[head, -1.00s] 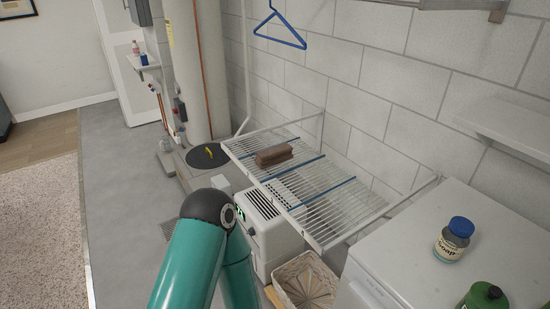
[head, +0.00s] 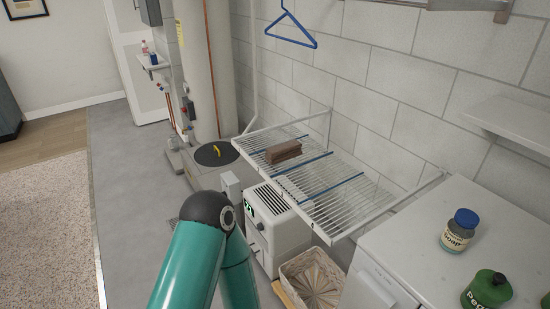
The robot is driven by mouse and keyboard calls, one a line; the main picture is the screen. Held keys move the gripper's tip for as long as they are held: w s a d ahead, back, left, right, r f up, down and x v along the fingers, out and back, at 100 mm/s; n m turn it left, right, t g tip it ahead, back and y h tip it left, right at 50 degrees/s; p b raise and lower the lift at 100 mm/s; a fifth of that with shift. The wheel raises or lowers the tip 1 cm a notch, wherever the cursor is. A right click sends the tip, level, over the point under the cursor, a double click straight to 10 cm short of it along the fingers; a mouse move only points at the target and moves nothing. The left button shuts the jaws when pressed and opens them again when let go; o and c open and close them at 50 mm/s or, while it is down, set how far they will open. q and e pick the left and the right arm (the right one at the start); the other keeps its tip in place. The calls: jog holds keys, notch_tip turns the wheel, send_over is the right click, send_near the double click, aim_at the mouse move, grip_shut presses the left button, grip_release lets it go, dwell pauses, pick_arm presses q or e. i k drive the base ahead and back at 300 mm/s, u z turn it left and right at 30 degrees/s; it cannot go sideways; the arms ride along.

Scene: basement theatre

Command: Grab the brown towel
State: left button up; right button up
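The brown towel (head: 283,151) is a small folded block lying on the white wire drying rack (head: 336,233), near its far left end. The rack juts out from the block wall and has blue bars across it. A teal arm of mine with a dark joint stands in front at the lower middle, left of the rack and apart from the towel. Neither gripper shows in the head view. Nothing touches the towel except the rack beneath it.
A white dehumidifier-like unit (head: 277,222) and a wicker basket (head: 312,279) stand below the rack. A white appliance (head: 415,240) at right carries a soap jar (head: 459,231) and a green container (head: 487,290). A blue hanger (head: 291,29) hangs above. Grey floor (head: 130,190) at left is clear.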

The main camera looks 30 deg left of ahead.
aim_at(281, 152)
jog(key=k, duration=1.1)
jog(key=u, duration=0.35)
jog(key=i, duration=0.65)
jog(key=u, duration=1.1)
jog(key=i, duration=2.05)
jog(key=z, duration=0.25)
